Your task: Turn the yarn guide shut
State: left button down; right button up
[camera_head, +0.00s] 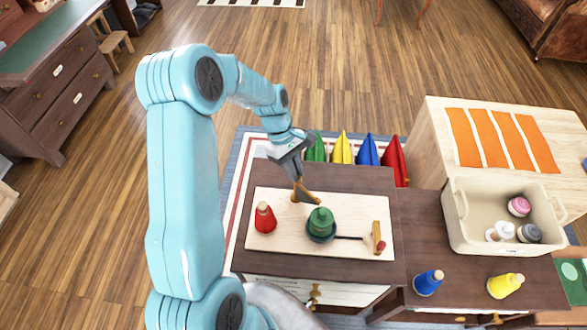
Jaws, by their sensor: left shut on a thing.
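A pale wooden board (275,240) lies on a dark wooden cabinet. My left gripper (299,186) points down at the board's far edge, shut on a small golden-brown piece (310,199) that looks like the yarn guide. The fingers partly hide it, and its exact angle is hard to tell. A green cone spool (321,221) stands on a dark round base just in front of it, with a thin dark rod (348,238) reaching right. A red cone spool (264,218) stands on the board's left. My right gripper is out of view.
A wooden piece with a red part (378,238) sits at the board's right end. Blue (428,282) and yellow (505,285) spools stand on the lower surface right. A cream bin (463,231) holds several spools. Colored pointed cloths (367,151) stand behind the cabinet.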

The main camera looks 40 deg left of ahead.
pick_arm(q)
jog(key=m+g, duration=0.1)
jog(key=m, duration=0.1)
jog(key=m+g, duration=0.1)
jog(key=m, duration=0.2)
jog(key=shift+w+d+f+m+y, duration=0.1)
jog(key=shift+w+d+m+y, duration=0.1)
jog(key=shift+m+y, duration=0.1)
jog(key=shift+m+g+y+b, duration=0.5)
jog(key=shift+m+g, duration=0.3)
jog(key=shift+m, duration=1.3)
jog(key=shift+d, duration=0.1)
jog(key=c, duration=1.2)
grip_release()
jog(key=v, duration=1.6)
jog(key=shift+r, duration=0.25)
